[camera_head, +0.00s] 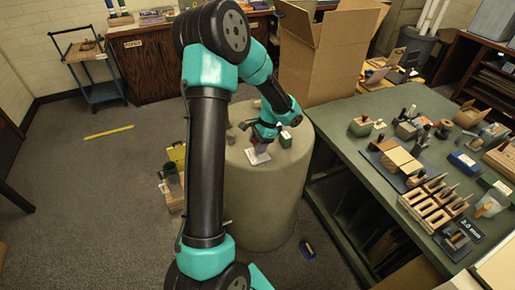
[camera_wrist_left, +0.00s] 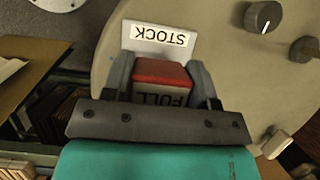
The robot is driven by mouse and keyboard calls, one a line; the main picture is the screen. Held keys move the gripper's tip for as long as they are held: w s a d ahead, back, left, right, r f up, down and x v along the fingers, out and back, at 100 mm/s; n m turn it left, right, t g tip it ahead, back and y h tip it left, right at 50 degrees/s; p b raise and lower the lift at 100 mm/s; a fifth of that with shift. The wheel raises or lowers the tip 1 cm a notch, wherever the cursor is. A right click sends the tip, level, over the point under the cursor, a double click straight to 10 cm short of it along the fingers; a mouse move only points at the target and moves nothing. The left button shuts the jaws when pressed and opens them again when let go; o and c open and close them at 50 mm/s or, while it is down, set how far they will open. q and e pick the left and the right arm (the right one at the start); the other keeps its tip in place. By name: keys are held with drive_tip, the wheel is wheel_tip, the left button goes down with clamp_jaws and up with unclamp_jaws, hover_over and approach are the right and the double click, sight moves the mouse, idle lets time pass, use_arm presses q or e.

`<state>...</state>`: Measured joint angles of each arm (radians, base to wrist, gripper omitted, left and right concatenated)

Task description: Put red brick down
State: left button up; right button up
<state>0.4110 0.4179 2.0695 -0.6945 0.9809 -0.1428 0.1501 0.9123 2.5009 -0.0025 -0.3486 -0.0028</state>
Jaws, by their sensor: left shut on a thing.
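My left gripper (camera_head: 257,143) is low over the round pale pedestal (camera_head: 262,210) in the head view. In the left wrist view my left gripper (camera_wrist_left: 162,80) is shut on the red brick (camera_wrist_left: 158,72), one finger on each side. The brick has a red top and a greyish face with the upside-down word FULL. A white STOCK card (camera_wrist_left: 158,39) lies on the pedestal just beyond the brick; it also shows in the head view (camera_head: 258,157). I cannot tell whether the brick touches the pedestal. My right gripper is not in view.
A dark knob-like piece (camera_wrist_left: 263,17) and another (camera_wrist_left: 304,48) stand on the pedestal, with a small pale block (camera_wrist_left: 275,144) nearby. A green table (camera_head: 345,130) full of tools and wooden blocks stands at right. A large cardboard box (camera_head: 325,55) is behind the pedestal.

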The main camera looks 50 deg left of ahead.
use_arm(q)
drive_tip(key=shift+f, duration=1.25)
drive_tip(key=shift+f, duration=0.15)
drive_tip(key=o, duration=1)
drive_tip(key=v, duration=1.2)
